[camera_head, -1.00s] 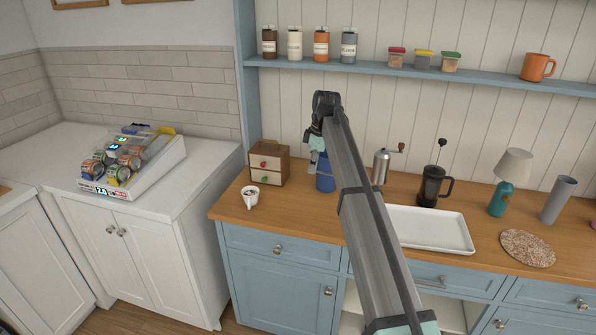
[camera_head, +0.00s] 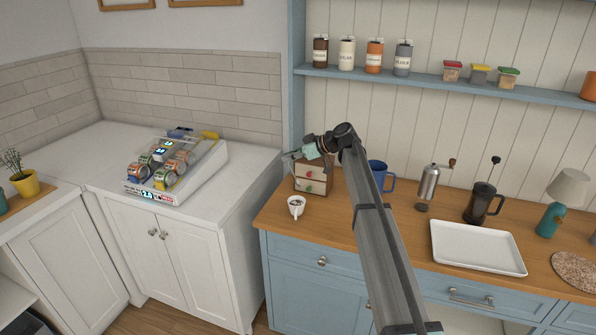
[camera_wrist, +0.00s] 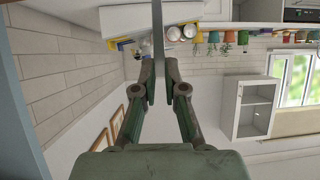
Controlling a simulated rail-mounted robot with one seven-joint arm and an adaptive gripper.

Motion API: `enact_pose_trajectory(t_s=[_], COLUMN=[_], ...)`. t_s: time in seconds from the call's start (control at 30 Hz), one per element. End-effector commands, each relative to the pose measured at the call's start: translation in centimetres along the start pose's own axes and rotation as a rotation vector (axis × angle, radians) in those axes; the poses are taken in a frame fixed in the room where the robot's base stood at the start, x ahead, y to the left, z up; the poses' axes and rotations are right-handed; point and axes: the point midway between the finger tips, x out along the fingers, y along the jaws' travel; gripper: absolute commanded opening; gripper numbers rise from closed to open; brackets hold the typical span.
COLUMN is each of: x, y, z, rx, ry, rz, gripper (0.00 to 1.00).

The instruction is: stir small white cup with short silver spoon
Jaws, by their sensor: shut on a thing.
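The small white cup (camera_head: 296,207) stands upright near the left front corner of the wooden counter, with something dark inside. My gripper (camera_head: 291,156) is above and behind the cup in the head view, in front of the small wooden drawer box, and points left. In the wrist view my gripper (camera_wrist: 159,88) is shut on a thin silver strip, the spoon (camera_wrist: 158,35), which sticks out beyond the fingertips.
The wooden drawer box (camera_head: 314,181) stands behind the cup, with a blue mug (camera_head: 380,172) to its right. A grinder (camera_head: 430,183), French press (camera_head: 482,204) and white tray (camera_head: 478,248) are further right.

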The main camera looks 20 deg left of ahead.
Motion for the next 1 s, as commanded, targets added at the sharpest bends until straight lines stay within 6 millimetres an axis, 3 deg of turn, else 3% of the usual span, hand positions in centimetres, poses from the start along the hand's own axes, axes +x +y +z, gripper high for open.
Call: enact_pose_trajectory(t_s=[0.47,1.0], x=[0.6,3.6], y=[0.2,0.3], z=[0.6,2.6], rx=[0.002,0.002], ry=[0.09,0.088], rz=[0.001,0.001], gripper=[0.0,0.0])
